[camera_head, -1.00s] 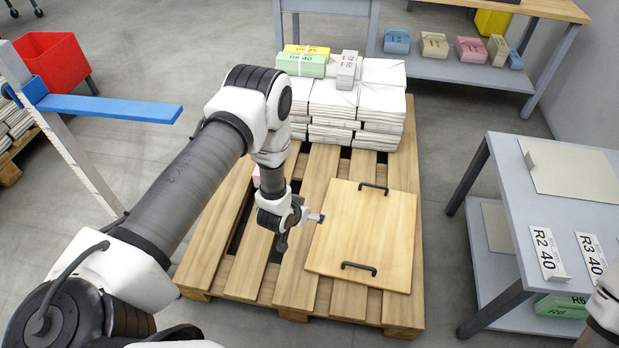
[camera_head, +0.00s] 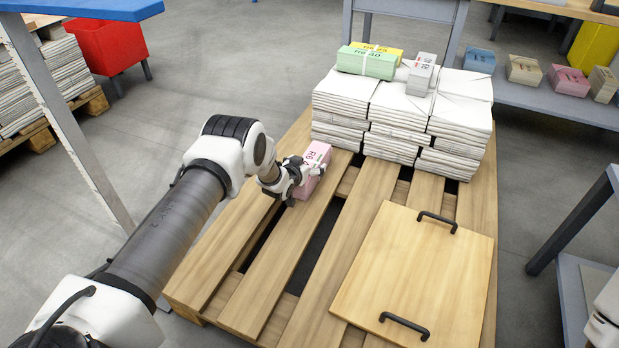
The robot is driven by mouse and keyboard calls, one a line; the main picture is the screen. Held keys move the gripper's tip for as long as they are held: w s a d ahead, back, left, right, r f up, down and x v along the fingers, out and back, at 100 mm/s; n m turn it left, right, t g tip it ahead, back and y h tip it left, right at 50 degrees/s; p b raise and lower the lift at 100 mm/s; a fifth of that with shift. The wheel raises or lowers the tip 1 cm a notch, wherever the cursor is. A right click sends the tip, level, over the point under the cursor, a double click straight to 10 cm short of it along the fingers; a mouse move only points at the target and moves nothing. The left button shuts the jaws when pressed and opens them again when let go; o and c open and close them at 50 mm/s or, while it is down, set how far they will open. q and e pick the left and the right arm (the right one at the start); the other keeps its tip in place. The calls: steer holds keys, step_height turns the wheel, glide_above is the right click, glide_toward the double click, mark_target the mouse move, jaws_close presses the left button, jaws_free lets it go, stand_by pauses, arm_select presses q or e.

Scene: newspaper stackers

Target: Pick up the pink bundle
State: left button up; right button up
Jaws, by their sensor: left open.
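The pink bundle (camera_head: 317,156) stands on the slats of the wooden pallet (camera_head: 268,290), left of the newspaper stacks. A printed label shows on its top. My left gripper (camera_head: 305,181) is at the near left side of the bundle, with its fingers open beside or around it. I cannot tell whether the fingers touch it. The gripper hides part of the bundle's near side. My right gripper is not in view; only a piece of my right arm shows at the lower right edge.
Newspaper stacks (camera_head: 401,112) fill the pallet's far end, topped by green (camera_head: 366,62), yellow and grey bundles. A wooden board (camera_head: 414,270) with two black handles lies on the near right. A grey table (camera_head: 598,215) stands right; a shelf with several bundles is behind.

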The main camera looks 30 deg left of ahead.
arm_select(q)
steer(key=shift+r, duration=0.1)
steer(key=c, duration=1.6)
steer(key=shift+r, duration=0.1)
steer(key=c, duration=0.3)
